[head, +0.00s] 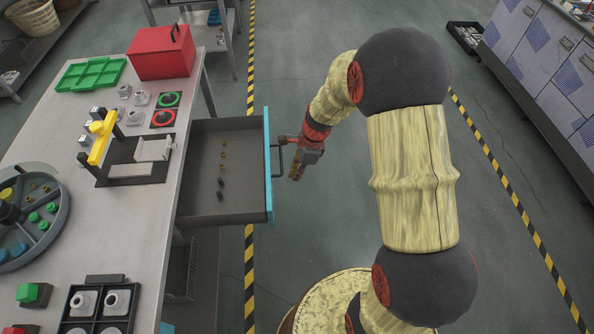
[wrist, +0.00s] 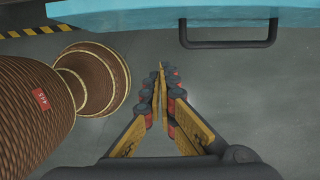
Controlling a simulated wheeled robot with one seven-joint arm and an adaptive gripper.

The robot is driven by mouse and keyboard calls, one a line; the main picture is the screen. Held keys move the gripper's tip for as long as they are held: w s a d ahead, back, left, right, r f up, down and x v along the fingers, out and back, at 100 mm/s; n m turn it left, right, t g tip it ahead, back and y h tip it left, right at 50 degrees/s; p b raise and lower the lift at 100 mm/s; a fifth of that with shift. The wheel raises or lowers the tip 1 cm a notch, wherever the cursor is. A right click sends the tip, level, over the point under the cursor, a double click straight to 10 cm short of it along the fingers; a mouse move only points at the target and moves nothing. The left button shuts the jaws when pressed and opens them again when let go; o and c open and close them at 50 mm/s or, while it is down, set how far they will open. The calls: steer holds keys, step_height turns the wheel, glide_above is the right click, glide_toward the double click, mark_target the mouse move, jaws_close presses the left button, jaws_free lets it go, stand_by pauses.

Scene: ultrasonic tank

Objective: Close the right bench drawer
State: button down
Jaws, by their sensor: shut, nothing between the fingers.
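The right bench drawer (head: 205,180) is pulled out from the bench in the head view. It is grey inside with a blue front panel (head: 268,185) and holds several small dark and brass-coloured parts. Its dark bar handle (head: 280,160) faces my arm. My gripper (head: 295,177) is just right of the handle, shut and empty. In the wrist view, my gripper (wrist: 162,75) points toward the blue front panel (wrist: 150,15), and the handle (wrist: 228,43) is ahead and to the right. The fingertips look apart from the handle.
The metal bench (head: 130,225) at left carries a red box (head: 162,52), a green tray (head: 91,74) and a yellow-armed fixture (head: 101,140). Open floor lies right of the drawer. A striped basket-like brown object (wrist: 30,115) is at left in the wrist view. Cabinets (head: 540,60) stand far right.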

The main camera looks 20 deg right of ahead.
steer(key=w+a+f+b, duration=0.1)
steer(key=a+f+b, duration=0.1)
steer(key=a+f, duration=0.2)
steer(key=shift+w+a+f, duration=0.3)
steer(key=shift+a+f, duration=0.05)
steer(key=shift+a, duration=0.1)
steer(key=shift+a, duration=0.1)
steer(key=p, duration=1.4)
glide_above(196, 199)
steer(key=shift+w, duration=0.1)
